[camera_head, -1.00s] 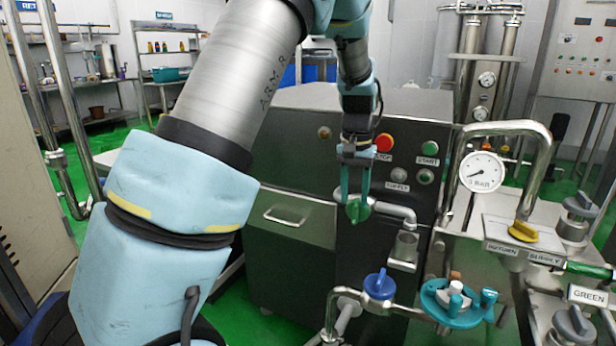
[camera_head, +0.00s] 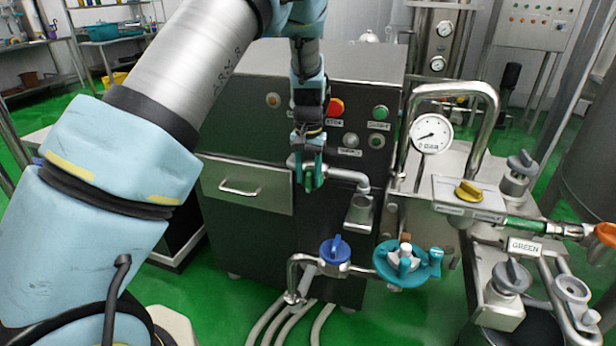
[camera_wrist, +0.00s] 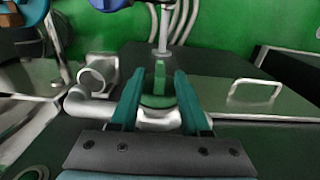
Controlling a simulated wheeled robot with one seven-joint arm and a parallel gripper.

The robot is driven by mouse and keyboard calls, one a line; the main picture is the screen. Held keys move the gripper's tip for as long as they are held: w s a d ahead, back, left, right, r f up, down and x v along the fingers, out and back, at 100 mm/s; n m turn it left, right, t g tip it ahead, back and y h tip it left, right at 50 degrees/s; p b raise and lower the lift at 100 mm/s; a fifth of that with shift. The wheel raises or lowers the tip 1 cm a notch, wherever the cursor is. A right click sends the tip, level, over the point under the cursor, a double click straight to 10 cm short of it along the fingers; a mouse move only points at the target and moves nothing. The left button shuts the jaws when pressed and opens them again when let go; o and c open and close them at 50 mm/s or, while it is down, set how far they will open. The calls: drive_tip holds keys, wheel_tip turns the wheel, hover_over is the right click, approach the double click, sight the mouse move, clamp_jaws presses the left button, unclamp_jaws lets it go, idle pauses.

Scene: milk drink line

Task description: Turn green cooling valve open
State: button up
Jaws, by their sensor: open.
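The green valve (camera_wrist: 159,88) has an upright green handle on a round green base. It sits at the end of a metal pipe on the dark machine's front. In the head view the valve (camera_head: 308,184) is partly hidden by my fingers. My gripper (camera_head: 310,176) hangs down in front of the machine at the valve. In the wrist view its two teal fingers (camera_wrist: 158,98) stand open, one on each side of the green handle. Gaps show between the handle and the fingers, so contact is not visible.
A metal spout pipe (camera_head: 348,176) bends right beside the valve. A blue valve (camera_head: 335,250) and a teal clamp fitting (camera_head: 407,264) sit lower right. Start and stop buttons (camera_head: 336,107) are above. A drawer handle (camera_head: 239,190) is left. A pressure gauge (camera_head: 431,134) stands right.

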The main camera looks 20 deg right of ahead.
drive_tip(key=shift+f, duration=0.65)
clamp_jaws()
